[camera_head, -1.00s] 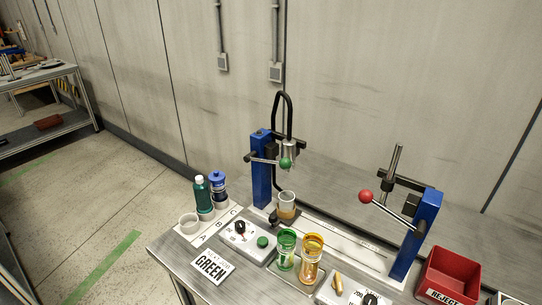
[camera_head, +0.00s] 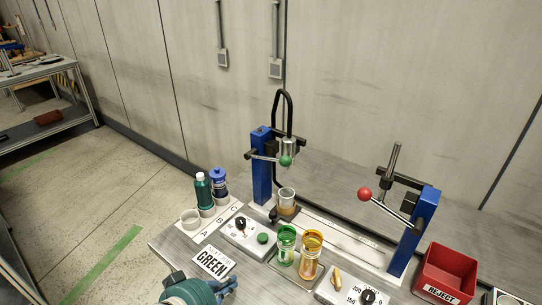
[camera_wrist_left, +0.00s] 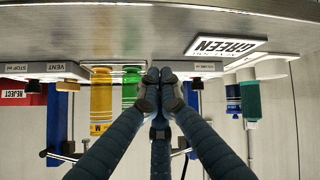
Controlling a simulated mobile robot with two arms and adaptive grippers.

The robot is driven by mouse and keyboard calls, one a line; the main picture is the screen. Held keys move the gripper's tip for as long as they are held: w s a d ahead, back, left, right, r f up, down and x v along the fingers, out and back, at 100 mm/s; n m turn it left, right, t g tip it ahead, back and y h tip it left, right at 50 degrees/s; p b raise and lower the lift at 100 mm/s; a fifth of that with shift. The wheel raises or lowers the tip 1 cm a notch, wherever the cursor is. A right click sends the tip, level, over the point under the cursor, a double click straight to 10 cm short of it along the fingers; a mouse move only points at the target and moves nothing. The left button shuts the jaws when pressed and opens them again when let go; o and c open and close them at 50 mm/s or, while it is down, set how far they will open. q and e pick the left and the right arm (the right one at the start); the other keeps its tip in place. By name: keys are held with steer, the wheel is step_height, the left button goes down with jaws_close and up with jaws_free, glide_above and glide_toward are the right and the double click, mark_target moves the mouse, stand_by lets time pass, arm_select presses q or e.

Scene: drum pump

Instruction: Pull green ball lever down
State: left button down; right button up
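The green ball (camera_head: 286,160) is on the end of a grey lever (camera_head: 262,156) on the left blue post (camera_head: 261,170). The lever is nearly level. My left gripper (camera_head: 228,286) is low at the table's front edge, close to the GREEN sign (camera_head: 212,262) and well short of the ball. In the left wrist view its fingertips (camera_wrist_left: 160,76) lie close together with nothing visible held; the gap to the third finger is unclear. The green ball cannot be made out in the left wrist view. My right gripper is not in view.
A grey control box (camera_head: 247,232), a green glass (camera_head: 285,244) and an orange glass (camera_head: 311,252) stand in front of the left post. A red ball lever (camera_head: 365,194) and a red bin (camera_head: 447,270) are at the right. Bottles (camera_head: 204,192) stand at the left.

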arm_select(q)
steer(key=w+d+r+n+t+h, duration=0.1)
steer(key=w+r+t, duration=0.3)
steer(key=w+r, duration=0.4)
steer(key=w+d+r+n+t+h, duration=0.2)
steer(key=w+r, duration=0.7)
steer(key=r, duration=0.5)
steer(key=n+t+h, duration=0.1)
steer(key=n, duration=0.1)
steer(key=shift+w+d+r+n+t, duration=0.2)
steer(key=shift+r+n+t, duration=0.1)
steer(key=shift+r+t, duration=0.1)
steer(key=shift+s, duration=0.1)
steer(key=p+x, duration=0.3)
steer(key=x, duration=0.7)
steer(key=shift+s+d+f+p, duration=0.4)
steer(key=shift+s+d+f, duration=0.75)
steer(key=shift+f, duration=0.05)
